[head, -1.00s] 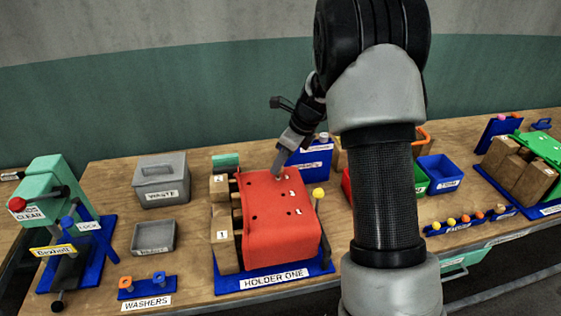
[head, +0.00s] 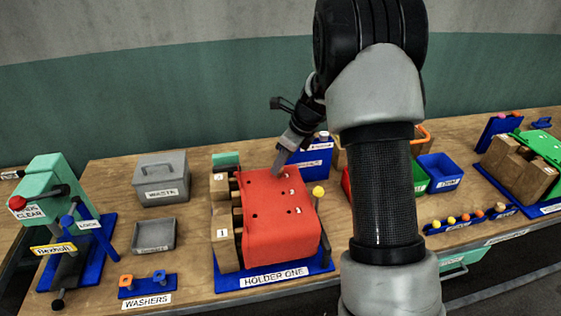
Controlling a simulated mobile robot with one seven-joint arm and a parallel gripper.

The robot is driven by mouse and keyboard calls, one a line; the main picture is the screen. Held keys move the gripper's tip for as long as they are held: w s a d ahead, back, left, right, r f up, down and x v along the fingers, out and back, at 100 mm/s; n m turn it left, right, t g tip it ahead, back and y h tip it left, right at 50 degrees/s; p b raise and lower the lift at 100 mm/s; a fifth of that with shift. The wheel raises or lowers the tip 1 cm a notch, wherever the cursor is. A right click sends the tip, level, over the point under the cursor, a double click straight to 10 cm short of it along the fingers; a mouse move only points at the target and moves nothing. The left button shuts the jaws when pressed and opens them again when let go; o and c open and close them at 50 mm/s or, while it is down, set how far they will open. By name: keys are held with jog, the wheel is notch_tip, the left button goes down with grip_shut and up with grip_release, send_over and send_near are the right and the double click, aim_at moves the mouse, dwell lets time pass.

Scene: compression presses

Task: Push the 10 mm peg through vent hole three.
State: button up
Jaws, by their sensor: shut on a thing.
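A red block (head: 270,228) with several small dark holes in its top sits on a blue base labelled HOLDER ONE (head: 312,268). Small labels stand by some holes, too small to read, so I cannot tell which is vent hole three. My gripper (head: 279,166) comes down at the block's far edge, fingers pointing down and left. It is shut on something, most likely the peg. The peg itself cannot be made out at this size, nor whether it is in a hole.
Tan blocks (head: 224,240) marked with numbers stand along the red block's left side. A yellow-knobbed post (head: 318,192) rises at its right. A grey waste box (head: 162,182), a grey tray (head: 154,234) and a washer rack (head: 147,288) lie left. A blue bin (head: 439,172) stands right.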

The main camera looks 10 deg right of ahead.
jog(key=shift+r, duration=0.15)
jog(key=shift+r+p, duration=1)
jog(key=shift+r, duration=1.9)
